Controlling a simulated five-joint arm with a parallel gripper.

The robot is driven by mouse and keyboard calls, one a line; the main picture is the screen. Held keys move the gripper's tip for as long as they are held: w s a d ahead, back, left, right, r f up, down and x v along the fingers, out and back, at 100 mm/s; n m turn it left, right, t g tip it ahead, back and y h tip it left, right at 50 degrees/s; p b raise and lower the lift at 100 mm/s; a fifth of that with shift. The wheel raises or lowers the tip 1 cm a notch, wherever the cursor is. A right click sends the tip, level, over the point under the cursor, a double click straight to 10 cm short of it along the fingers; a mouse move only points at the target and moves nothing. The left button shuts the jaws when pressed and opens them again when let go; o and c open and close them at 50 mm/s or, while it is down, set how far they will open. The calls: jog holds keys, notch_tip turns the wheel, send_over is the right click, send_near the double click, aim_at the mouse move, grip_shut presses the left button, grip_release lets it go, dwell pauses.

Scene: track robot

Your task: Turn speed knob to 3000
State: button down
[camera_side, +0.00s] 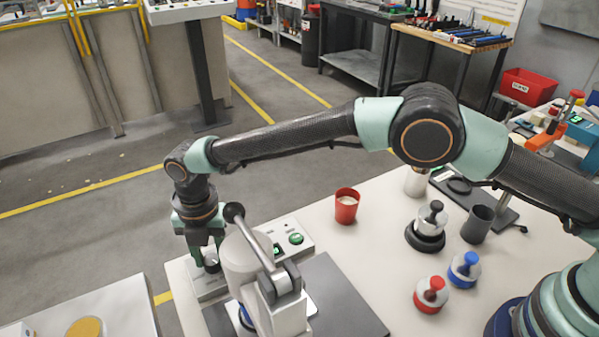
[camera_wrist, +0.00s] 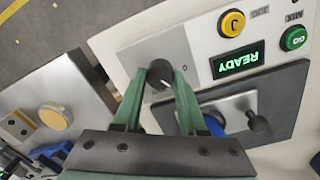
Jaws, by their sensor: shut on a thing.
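The speed knob is a dark round knob (camera_wrist: 160,75) with a pale pointer line, on a light control panel (camera_wrist: 205,30). In the side view the knob (camera_side: 211,262) sits at the left end of the panel (camera_side: 293,222), partly behind my fingers. My gripper (camera_wrist: 158,82) has its two green fingers closed on either side of the knob. In the side view my gripper (camera_side: 207,258) points down over it. The panel's display (camera_wrist: 238,60) reads READY. No speed number is readable in either view.
A grey machine with a lever (camera_side: 250,240) stands close right of my gripper. A yellow button (camera_wrist: 232,22) and green button (camera_wrist: 293,38) are on the panel. A red cup (camera_side: 346,205) and red (camera_side: 431,293) and blue (camera_side: 464,268) knobbed weights stand farther right.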

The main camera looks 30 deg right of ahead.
aim_at(210, 260)
jog(key=m, duration=0.5)
jog(key=shift+m, duration=0.4)
jog(key=m, duration=0.9)
jog(key=shift+a+m, duration=0.15)
jog(key=shift+m, duration=0.25)
jog(key=shift+a+m, duration=0.1)
jog(key=shift+m, duration=2.5)
jog(key=shift+c, duration=2.3)
grip_release()
jog(key=shift+w, duration=0.1)
notch_tip(210, 260, up, 12)
